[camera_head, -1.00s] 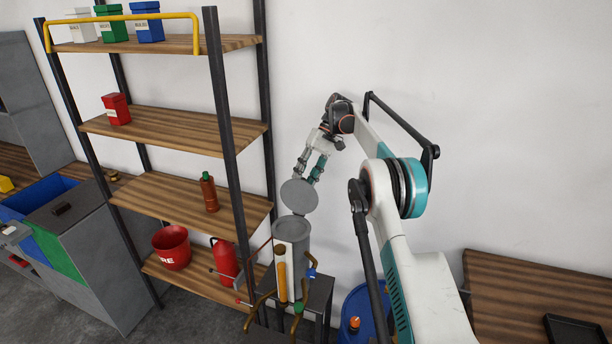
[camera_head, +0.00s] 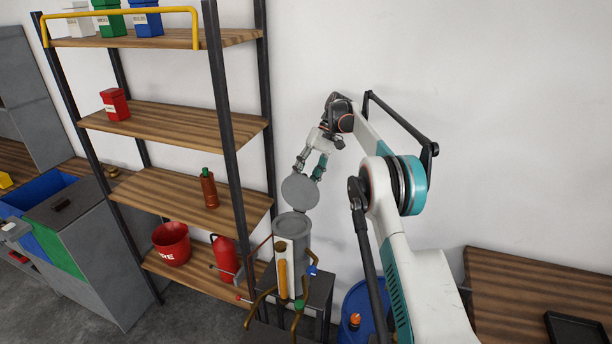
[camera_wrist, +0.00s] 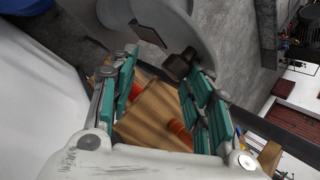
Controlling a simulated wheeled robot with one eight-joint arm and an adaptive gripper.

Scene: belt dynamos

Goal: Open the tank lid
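The tank (camera_head: 291,232) is a grey cylinder standing on a dark stand between the shelf unit and my arm. Its round grey lid (camera_head: 300,189) stands raised and tilted up above the tank's rim at the back. My gripper (camera_head: 310,173) is just above and behind the lid. In the wrist view, my gripper (camera_wrist: 160,105) has its two teal-padded fingers spread apart with nothing between the pads. A grey curved surface, which looks like the lid (camera_wrist: 165,30), lies beyond the fingertips, with a dark brown block (camera_wrist: 178,64) close to the right fingertip. I cannot tell if they touch.
A shelf unit (camera_head: 190,125) stands left of the tank, holding a red bucket (camera_head: 172,243), a red extinguisher (camera_head: 224,257) and a brown bottle (camera_head: 208,188). A blue barrel (camera_head: 362,310) is right of the stand. Pipes with coloured ends surround the tank's front.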

